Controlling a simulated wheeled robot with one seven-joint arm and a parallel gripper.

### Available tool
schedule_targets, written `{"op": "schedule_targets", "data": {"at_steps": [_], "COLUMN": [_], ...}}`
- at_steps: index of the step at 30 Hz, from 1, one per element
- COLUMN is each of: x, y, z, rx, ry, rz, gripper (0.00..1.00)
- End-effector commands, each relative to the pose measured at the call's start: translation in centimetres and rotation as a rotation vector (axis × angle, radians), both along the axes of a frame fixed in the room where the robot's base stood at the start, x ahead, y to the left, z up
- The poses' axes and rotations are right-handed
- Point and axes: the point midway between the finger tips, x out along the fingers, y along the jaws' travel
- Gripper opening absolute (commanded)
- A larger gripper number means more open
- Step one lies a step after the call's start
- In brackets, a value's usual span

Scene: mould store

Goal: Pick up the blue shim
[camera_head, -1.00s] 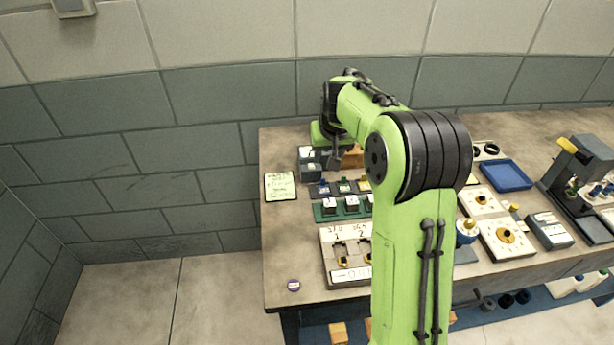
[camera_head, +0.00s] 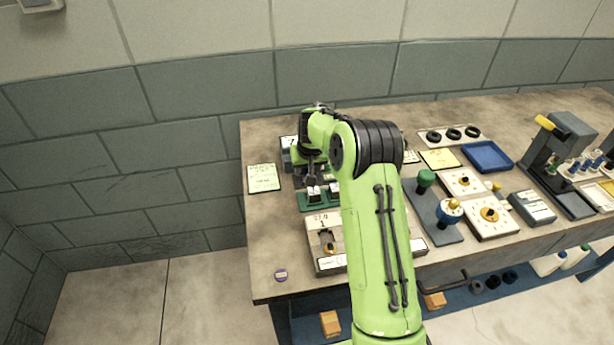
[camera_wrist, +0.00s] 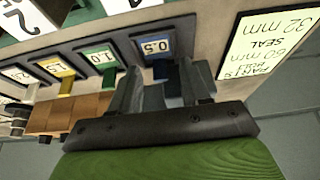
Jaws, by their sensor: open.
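In the wrist view a rack holds a row of labelled slots. The blue shim (camera_wrist: 162,69) is at the slot marked 0.5 and shows only as a small dark blue piece beneath its blue-edged label. My gripper (camera_wrist: 160,82) is open, with one finger on either side of the blue piece; I cannot tell whether they touch it. In the head view my gripper (camera_head: 314,172) is over the left part of the bench and hides the shim.
A green tab (camera_wrist: 108,78) at slot 1.0 and a yellow tab (camera_wrist: 67,86) at slot 1.5 sit beside it. Wooden blocks (camera_wrist: 75,112) are close to my gripper. A paper note (camera_head: 264,178) lies left of it, and a green tray (camera_head: 318,201) in front.

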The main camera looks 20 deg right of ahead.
Motion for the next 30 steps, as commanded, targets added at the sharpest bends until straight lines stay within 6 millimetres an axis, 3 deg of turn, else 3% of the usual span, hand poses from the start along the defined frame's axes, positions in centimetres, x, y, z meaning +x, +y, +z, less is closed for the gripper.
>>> {"op": "schedule_targets", "data": {"at_steps": [2, 11, 22, 30], "x": [0.0, 0.0, 0.0, 0.1], "y": [0.0, 0.0, 0.0, 0.0], "z": [0.0, 0.1, 0.5, 6.8], "rx": [0.0, 0.0, 0.0, -0.002], "ry": [0.0, 0.0, -0.002, -0.005], "rz": [0.0, 0.0, 0.0, 0.002], "gripper": [0.45, 0.0, 0.0, 0.0]}}
